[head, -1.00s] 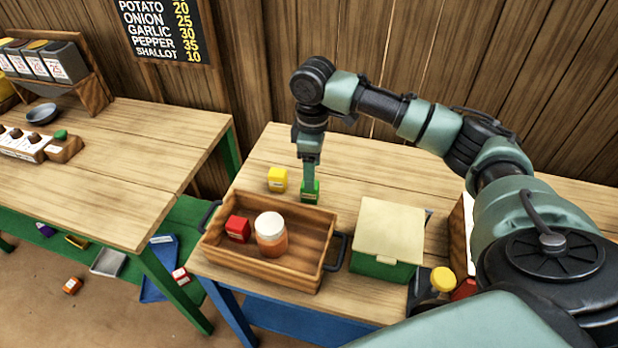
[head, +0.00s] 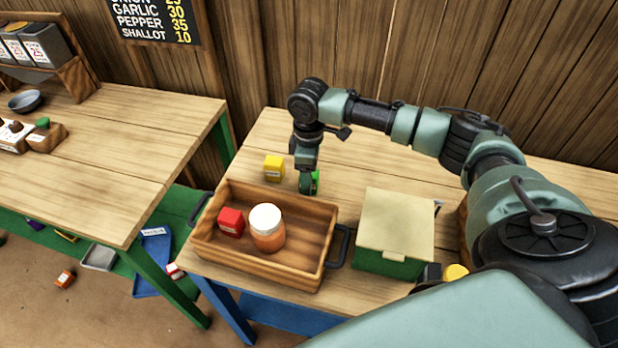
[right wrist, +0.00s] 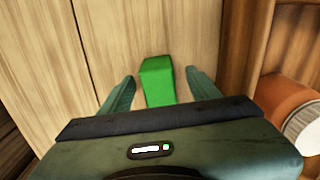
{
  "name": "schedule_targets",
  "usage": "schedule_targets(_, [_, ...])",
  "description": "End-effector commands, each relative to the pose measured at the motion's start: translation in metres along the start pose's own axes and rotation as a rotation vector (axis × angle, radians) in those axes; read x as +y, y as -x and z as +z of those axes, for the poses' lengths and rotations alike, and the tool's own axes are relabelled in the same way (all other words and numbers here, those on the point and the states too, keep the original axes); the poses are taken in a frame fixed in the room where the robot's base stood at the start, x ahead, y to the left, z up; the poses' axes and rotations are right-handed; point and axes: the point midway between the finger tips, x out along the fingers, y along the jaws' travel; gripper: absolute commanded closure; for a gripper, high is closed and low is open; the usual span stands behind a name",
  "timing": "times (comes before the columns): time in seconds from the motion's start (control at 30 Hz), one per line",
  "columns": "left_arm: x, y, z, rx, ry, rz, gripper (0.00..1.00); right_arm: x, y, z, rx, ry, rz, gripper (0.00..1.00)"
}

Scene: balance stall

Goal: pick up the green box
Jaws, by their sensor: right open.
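The small green box (head: 316,182) stands on the right table, just behind the wooden tray. In the head view my right gripper (head: 308,184) hides most of it. In the right wrist view the green box (right wrist: 158,82) shows between the two spread fingers of my right gripper (right wrist: 160,79), with a visible gap on each side. The right gripper is open, pointing down at the box and low over the table. My left gripper is not in view.
The wooden tray (head: 215,252) in front holds a red box (head: 231,221) and an orange jar with a white lid (head: 267,228). A yellow box (head: 274,168) stands left of the gripper. A green bin with a cream lid (head: 395,225) stands to the right.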

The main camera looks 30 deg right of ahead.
Motion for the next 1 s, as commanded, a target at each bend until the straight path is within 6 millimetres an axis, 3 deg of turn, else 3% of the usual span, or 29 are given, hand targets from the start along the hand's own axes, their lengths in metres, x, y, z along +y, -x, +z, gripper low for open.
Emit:
schedule_targets(0.13, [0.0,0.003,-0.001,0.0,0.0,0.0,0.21,0.0,-0.015,0.0,0.0,0.0,-0.001,0.38])
schedule_targets(0.4, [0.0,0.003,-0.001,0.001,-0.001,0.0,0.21,0.0,-0.018,0.0,0.001,0.0,0.001,0.41])
schedule_targets(0.6, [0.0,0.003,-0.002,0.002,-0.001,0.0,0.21,0.0,-0.017,0.0,0.001,0.0,0.001,0.97])
schedule_targets(0.63, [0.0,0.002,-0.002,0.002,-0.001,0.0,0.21,0.0,-0.017,0.0,0.001,0.0,0.001,1.0])
schedule_targets(1.0, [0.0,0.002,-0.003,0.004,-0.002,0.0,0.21,0.001,-0.011,0.0,0.002,-0.001,0.002,1.0])
